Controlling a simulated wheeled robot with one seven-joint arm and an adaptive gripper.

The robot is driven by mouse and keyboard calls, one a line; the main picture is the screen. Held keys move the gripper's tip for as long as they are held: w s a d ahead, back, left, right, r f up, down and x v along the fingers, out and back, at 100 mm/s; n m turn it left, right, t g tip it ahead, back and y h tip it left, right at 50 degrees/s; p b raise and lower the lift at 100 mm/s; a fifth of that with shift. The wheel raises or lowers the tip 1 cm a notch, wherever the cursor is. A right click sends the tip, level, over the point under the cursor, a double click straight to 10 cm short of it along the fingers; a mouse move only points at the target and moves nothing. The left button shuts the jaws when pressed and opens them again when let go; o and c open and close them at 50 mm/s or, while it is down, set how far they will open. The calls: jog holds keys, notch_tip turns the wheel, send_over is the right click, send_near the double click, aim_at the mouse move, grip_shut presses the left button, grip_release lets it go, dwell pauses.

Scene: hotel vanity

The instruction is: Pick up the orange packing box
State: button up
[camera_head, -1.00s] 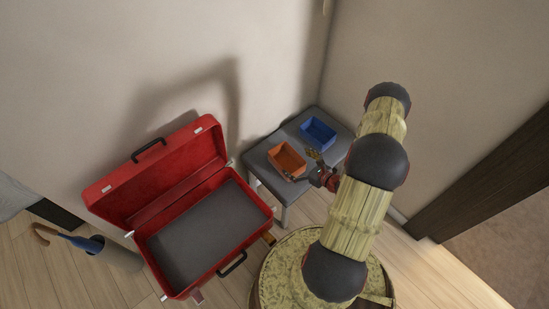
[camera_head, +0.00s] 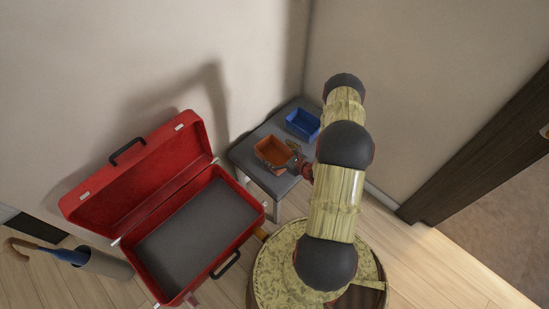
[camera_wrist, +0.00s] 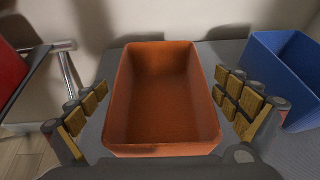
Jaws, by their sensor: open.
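The orange packing box (camera_head: 272,154) is an open-topped, empty box on the small grey table, close to its front left edge. In the wrist view the orange box (camera_wrist: 162,100) fills the middle of the picture. My gripper (camera_head: 292,160) is at the box's right side in the head view. In the wrist view my gripper (camera_wrist: 165,112) is open, with one padded finger on either side of the box. Small gaps show between the fingers and the box walls. The fingers appear apart from it.
A blue box (camera_head: 303,124) stands on the grey table (camera_head: 246,153) behind and right of the orange one. An open red suitcase (camera_head: 164,214) lies left of the table. An umbrella stand (camera_head: 108,264) is at far left. Walls rise behind the table.

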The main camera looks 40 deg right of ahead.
jog(key=c, duration=0.3)
jog(key=c, duration=0.8)
